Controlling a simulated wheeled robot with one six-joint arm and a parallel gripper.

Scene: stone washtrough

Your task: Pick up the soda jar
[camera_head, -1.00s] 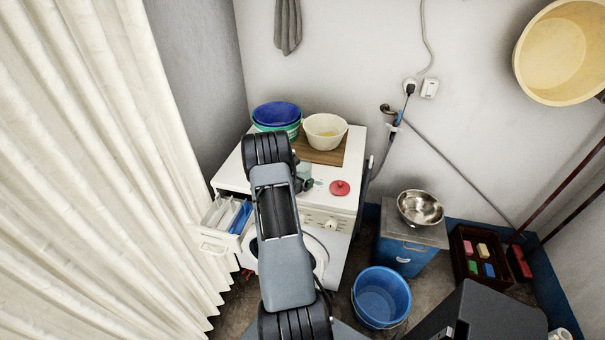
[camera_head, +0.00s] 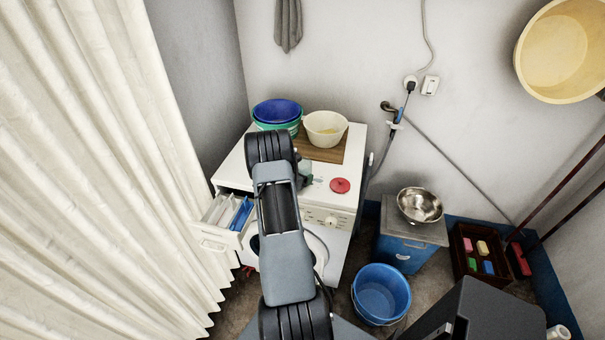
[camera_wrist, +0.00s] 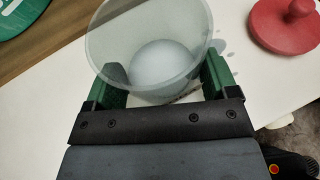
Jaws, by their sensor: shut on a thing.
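The soda jar (camera_wrist: 150,32) is a clear, open-topped jar with white powder at its bottom. In the wrist view it stands between the two green fingers of my gripper (camera_wrist: 161,78), which is shut on it. In the head view my arm hides most of the jar and the gripper. I cannot tell whether the jar's base touches the white washing machine top (camera_head: 234,172). A red lid with a knob (camera_wrist: 285,22) lies to the right of the jar; it also shows in the head view (camera_head: 340,185).
Blue and green basins (camera_head: 277,112) and a cream bowl (camera_head: 325,128) on a wooden board (camera_head: 328,154) stand behind the gripper. An open detergent drawer (camera_head: 213,236) juts out at the front left. A blue bucket (camera_head: 381,294) stands on the floor at right.

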